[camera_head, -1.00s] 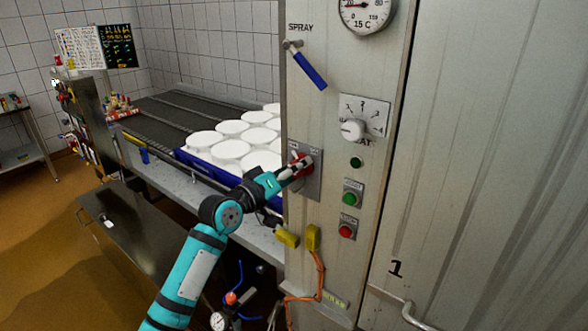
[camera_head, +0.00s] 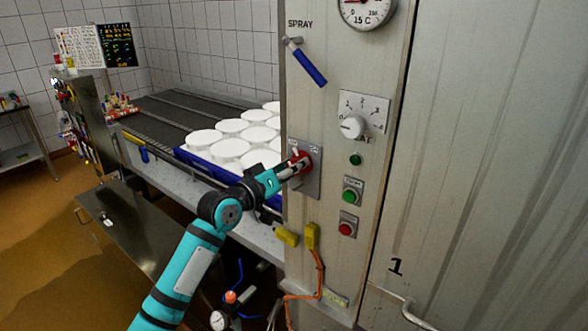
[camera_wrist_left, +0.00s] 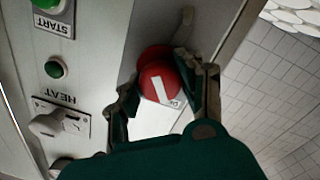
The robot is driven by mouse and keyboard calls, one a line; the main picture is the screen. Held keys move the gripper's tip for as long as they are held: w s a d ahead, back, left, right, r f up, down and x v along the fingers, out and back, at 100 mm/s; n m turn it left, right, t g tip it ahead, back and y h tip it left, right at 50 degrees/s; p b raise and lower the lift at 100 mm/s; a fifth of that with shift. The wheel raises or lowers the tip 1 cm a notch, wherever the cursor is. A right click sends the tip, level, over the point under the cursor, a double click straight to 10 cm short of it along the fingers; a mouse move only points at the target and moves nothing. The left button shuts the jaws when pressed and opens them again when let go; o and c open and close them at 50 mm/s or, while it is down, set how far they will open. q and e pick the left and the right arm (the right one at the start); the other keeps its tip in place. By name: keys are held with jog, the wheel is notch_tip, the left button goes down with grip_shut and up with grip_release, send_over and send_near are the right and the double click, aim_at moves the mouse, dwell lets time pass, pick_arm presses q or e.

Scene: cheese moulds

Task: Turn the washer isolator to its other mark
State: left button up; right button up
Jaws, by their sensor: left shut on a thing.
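The washer isolator is a red round knob (camera_wrist_left: 160,82) with a white bar, on a grey plate (camera_head: 309,181) on the cabinet's front face. In the head view the knob (camera_head: 304,158) shows partly behind my fingers. My left gripper (camera_head: 297,165) is shut on the knob. In the left wrist view my two dark fingers (camera_wrist_left: 160,88) are on either side of it, and the white bar runs slanted. The plate's lettering is mostly hidden or too small to read.
On the same panel are a blue-handled spray lever (camera_head: 309,68), a white heat dial (camera_head: 352,127), a green button (camera_head: 350,196) and a red button (camera_head: 347,229). Yellow plugs (camera_head: 312,236) hang below. White moulds (camera_head: 230,148) in a blue crate stand on the conveyor at left.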

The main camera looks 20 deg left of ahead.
pick_arm(q)
jog(key=m, duration=0.3)
jog(key=shift+m+b, duration=0.3)
jog(key=m, duration=0.7)
jog(key=shift+y+p, duration=0.4)
jog(key=m+p, duration=0.1)
jog(key=m, duration=0.4)
jog(key=o, duration=1.2)
jog(key=shift+s, duration=0.15)
